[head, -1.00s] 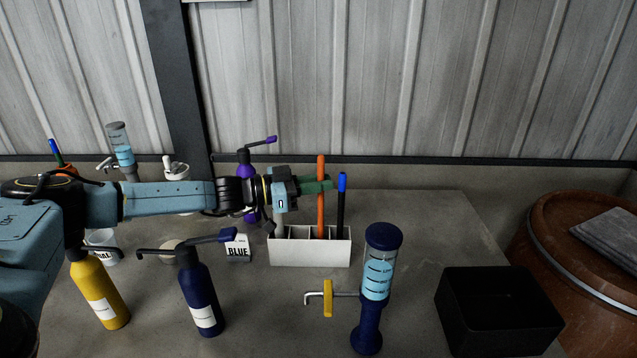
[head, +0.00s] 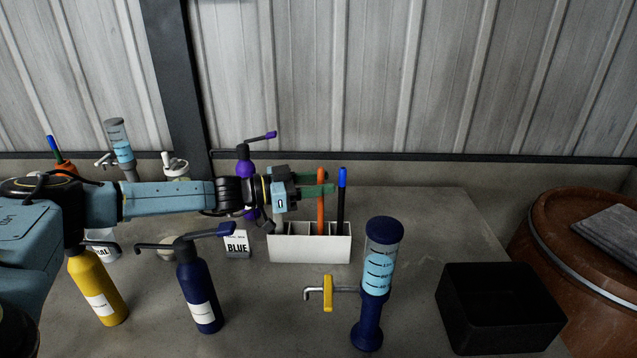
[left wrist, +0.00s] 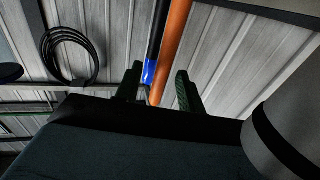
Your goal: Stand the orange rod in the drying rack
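The orange rod (head: 320,214) stands upright in a middle slot of the white drying rack (head: 310,250). My left gripper (head: 318,183) is around the rod's upper part, its green fingers spread apart. The left wrist view shows the orange rod (left wrist: 173,40) between the two fingers (left wrist: 160,82), with a gap on the right side. The rod's foot is hidden behind the rack's front wall. My right gripper is not in view.
A black rod with a blue top (head: 342,200) stands in the rack just right of the orange one. A dispenser column (head: 375,285), a navy bottle (head: 199,290) and a yellow bottle (head: 95,288) stand in front. A black bin (head: 500,310) is at right.

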